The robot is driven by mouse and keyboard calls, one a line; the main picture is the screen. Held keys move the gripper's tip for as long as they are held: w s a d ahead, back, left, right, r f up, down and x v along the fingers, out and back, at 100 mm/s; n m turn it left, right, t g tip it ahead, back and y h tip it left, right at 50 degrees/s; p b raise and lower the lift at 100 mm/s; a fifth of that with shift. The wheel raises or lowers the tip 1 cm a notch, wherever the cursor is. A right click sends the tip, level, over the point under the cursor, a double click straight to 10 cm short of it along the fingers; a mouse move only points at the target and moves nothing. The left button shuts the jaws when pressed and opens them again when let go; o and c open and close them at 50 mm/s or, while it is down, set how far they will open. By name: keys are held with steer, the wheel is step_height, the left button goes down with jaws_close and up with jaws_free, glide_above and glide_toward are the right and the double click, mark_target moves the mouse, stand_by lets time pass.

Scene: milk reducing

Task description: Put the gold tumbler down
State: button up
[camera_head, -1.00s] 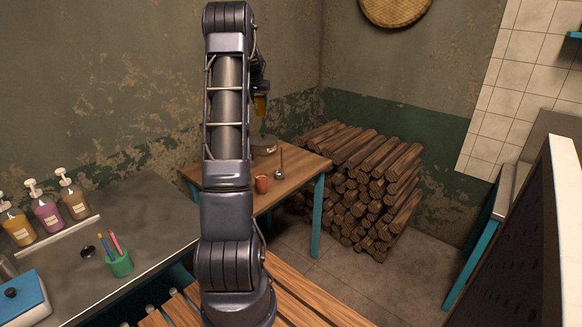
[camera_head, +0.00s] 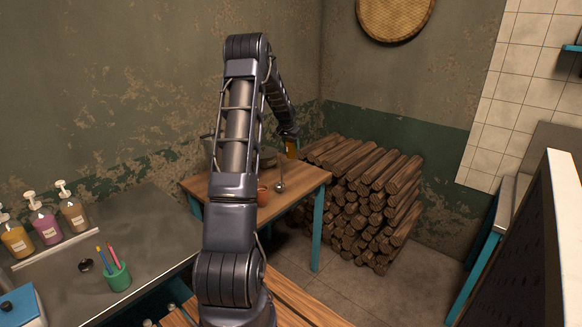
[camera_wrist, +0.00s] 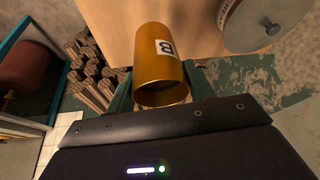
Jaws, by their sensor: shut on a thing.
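The gold tumbler (camera_wrist: 163,65) fills the middle of the wrist view, with a white label bearing a dark mark. My gripper (camera_wrist: 160,88) is shut on it, with one finger on each side. In the head view the tumbler (camera_head: 291,149) is a small gold shape at the end of my arm, near the far right part of the wooden table (camera_head: 305,181). It looks raised above the tabletop. The exact gap is hard to tell.
Stacked logs (camera_head: 372,195) stand right of the table. The table's right front corner looks bare.

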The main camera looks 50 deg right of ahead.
mark_target(289, 156)
step_height(289, 156, down, 12)
steer(key=shift+r, duration=0.1)
stand_by(0.5)
steer(key=o, duration=1)
steer(key=v, duration=1.2)
steer(key=shift+w+r, duration=0.1)
